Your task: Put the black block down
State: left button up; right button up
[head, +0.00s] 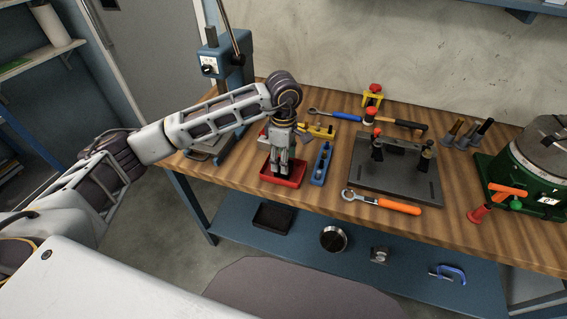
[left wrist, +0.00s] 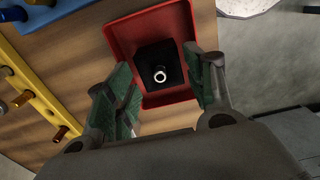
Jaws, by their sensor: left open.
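The black block (left wrist: 151,56) sits inside a red tray (left wrist: 121,38) in the left wrist view, with a pale round ring or stub on its top. The red tray also shows in the head view (head: 279,182), near the left part of the bench's front edge. My left gripper (head: 281,171) points down over the tray there and hides the block. In the left wrist view my left gripper (left wrist: 158,72) is open, its green-padded fingers apart on either side of the block. I cannot tell whether either pad touches it. My right gripper is out of view.
A blue holder (head: 321,164) stands just right of the tray, and a yellow rack (head: 318,131) is behind it. A dark fixture plate (head: 398,178), an orange-handled wrench (head: 384,203) and a green machine (head: 533,180) lie further right. A blue press (head: 222,62) stands at the left.

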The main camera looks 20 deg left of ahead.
pick_arm(q)
notch_tip(320, 180, up, 8)
jog(key=shift+r, duration=0.75)
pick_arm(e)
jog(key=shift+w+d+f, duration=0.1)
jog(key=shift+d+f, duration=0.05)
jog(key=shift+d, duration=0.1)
